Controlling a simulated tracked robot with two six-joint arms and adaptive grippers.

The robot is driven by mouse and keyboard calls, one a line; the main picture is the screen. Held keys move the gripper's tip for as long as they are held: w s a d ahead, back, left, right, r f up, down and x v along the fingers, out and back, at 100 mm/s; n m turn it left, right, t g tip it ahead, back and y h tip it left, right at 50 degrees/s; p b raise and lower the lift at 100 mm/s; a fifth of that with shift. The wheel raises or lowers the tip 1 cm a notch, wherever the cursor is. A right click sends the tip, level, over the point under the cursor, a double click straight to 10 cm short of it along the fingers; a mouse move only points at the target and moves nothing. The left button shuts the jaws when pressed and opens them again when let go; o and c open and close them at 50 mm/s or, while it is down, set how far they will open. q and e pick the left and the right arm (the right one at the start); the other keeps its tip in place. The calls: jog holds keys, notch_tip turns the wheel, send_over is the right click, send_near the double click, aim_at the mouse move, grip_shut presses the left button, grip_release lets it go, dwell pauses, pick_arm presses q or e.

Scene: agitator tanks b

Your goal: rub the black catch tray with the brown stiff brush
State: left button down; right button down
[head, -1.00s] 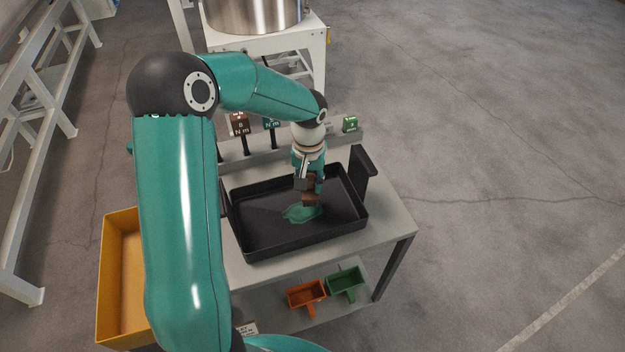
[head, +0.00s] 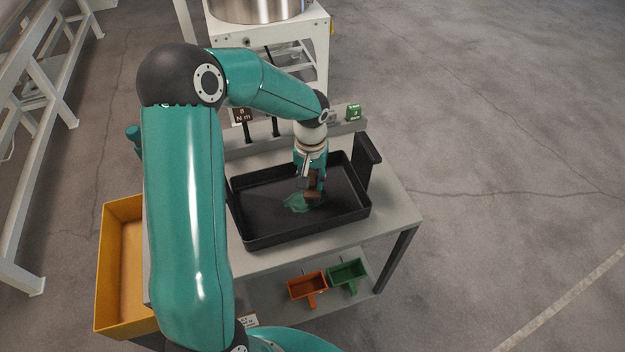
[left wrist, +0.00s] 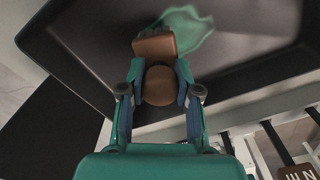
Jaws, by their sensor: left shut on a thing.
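The black catch tray (head: 262,241) lies on the grey bench. A green smear (head: 299,201) marks its floor and also shows in the left wrist view (left wrist: 186,25). My left gripper (head: 311,180) is inside the tray's outline, over the smear, shut on the brown stiff brush (head: 313,196). In the left wrist view the fingers of the left gripper (left wrist: 158,88) close on the round brown part of the brush (left wrist: 155,45), and its block end lies over the smear's edge. Whether the bristles touch the tray floor is hidden. My right gripper is not in view.
The grey bench (head: 390,208) has an upright black plate (head: 366,160) at the tray's right. Torque-labelled tools (head: 353,113) stand along the back rail. Orange (head: 307,287) and green (head: 347,273) scoops sit on the lower shelf. A yellow bin (head: 122,268) stands left.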

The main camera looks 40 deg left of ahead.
pick_arm(q)
jog(key=shift+f+b, duration=0.95)
jog(key=shift+f, duration=0.05)
